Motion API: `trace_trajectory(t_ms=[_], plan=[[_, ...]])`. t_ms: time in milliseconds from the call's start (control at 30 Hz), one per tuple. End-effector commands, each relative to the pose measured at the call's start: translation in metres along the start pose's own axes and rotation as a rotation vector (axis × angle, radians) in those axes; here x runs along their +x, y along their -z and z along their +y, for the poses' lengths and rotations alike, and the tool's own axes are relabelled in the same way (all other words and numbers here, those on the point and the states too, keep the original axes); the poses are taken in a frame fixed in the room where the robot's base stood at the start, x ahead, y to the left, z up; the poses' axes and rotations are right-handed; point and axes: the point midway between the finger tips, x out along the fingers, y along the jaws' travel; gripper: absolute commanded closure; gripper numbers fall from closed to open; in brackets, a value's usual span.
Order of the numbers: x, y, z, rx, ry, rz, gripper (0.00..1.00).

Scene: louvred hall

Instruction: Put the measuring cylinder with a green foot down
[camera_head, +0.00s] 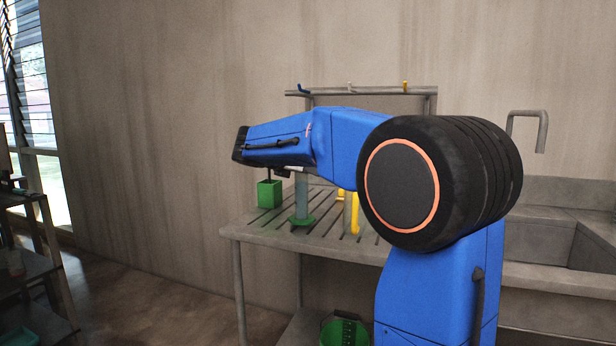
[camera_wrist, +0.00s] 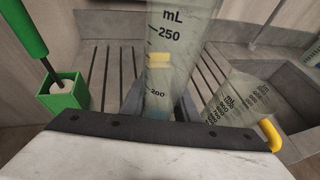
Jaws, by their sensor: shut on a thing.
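The clear measuring cylinder (camera_head: 301,195) with a green foot stands upright over the slatted bench top (camera_head: 262,228) in the head view. I cannot tell whether its foot touches the slats. In the wrist view the cylinder (camera_wrist: 171,40), marked "mL" and 250, rises between the two dark fingers of my gripper (camera_wrist: 160,103). My gripper is shut on it. The foot is hidden in the wrist view, and my arm hides the fingers in the head view.
A green square holder (camera_head: 269,194) with a brush stands to the left of the cylinder. A clear jug with a yellow handle (camera_head: 355,212) stands close on the right. A rail with hooks (camera_head: 350,92) is behind. A sink (camera_head: 560,232) lies right, a green bucket (camera_head: 344,332) below.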

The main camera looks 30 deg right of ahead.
Motion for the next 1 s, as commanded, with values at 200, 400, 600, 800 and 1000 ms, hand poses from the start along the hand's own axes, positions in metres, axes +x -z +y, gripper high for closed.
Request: trace_trajectory(t_ms=[200,400,600,800,1000], plan=[[0.005,0.0122,-0.0004,0.0,0.0,0.0,1.0],[0.0053,0.0129,-0.0003,0.0,0.0,0.0,1.0],[0.0059,0.0144,-0.0003,-0.001,0.001,0.0,0.53],[0.0059,0.0143,-0.0002,0.0,0.001,0.0,0.53],[-0.0027,0.012,0.0005,0.0,-0.002,0.0,0.53]])
